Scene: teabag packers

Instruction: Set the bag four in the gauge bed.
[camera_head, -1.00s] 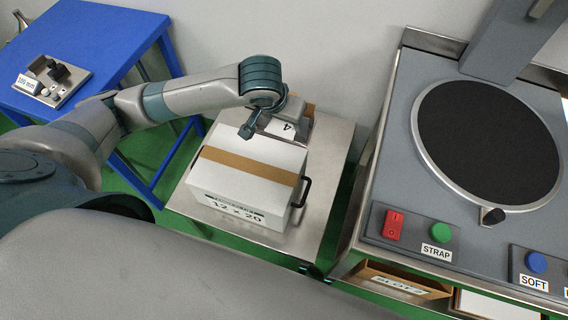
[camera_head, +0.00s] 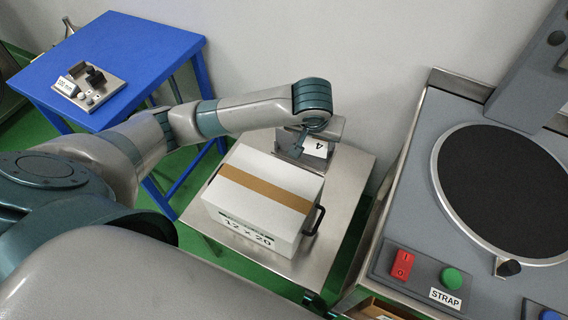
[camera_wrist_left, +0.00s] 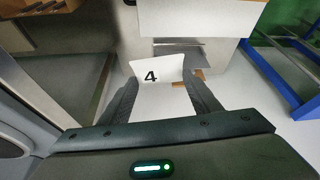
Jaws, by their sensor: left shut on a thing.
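Bag four (camera_head: 317,148) is white with a black "4" on it. It is behind the white box on the steel stand; it also shows in the left wrist view (camera_wrist_left: 158,76). My left gripper (camera_wrist_left: 162,90) is shut on it, with a dark finger on each side. In the head view the left gripper (camera_head: 302,142) partly covers the bag. A small steel device (camera_head: 105,90) labelled "100 mm" on the blue table may be the gauge bed; I cannot be sure. The bag is well apart from that device. My right gripper is not in view.
The white box (camera_head: 250,205) with a tan strip and a black handle stands on the steel stand (camera_head: 345,180). The blue table (camera_head: 140,45) is at the left. A grey machine with a black disc (camera_head: 505,190) and STRAP button is at the right.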

